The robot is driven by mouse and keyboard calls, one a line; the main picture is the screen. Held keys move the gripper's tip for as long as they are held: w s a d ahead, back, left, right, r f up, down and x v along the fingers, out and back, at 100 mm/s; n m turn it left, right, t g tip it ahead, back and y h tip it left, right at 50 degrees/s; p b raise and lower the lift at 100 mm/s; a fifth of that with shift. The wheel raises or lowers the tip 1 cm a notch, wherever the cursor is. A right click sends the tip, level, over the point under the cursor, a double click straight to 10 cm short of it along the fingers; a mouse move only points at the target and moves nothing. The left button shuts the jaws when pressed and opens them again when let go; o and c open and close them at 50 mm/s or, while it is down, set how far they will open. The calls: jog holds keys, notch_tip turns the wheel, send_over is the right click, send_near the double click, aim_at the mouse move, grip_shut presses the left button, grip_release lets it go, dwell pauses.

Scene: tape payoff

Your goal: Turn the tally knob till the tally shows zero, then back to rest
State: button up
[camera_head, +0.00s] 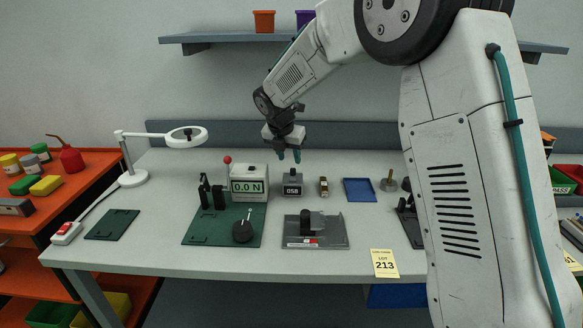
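The tally (292,189) is a small dark grey box on the grey bench, with a pale display that seems to read 058. My gripper (289,156) points down above and just behind the top of the tally.
A force gauge (249,184) reading 0.0 N stands left of the tally on a green plate (195,236). A small brown item (323,186) and a blue tray (359,190) are to the right. A grey fixture (335,234) is in front. A magnifier lamp (186,138) stands left.

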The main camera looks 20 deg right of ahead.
aim_at(292, 169)
jog(key=x, duration=0.5)
jog(key=shift+w+f, duration=0.1)
jog(key=shift+f, duration=0.2)
grip_shut()
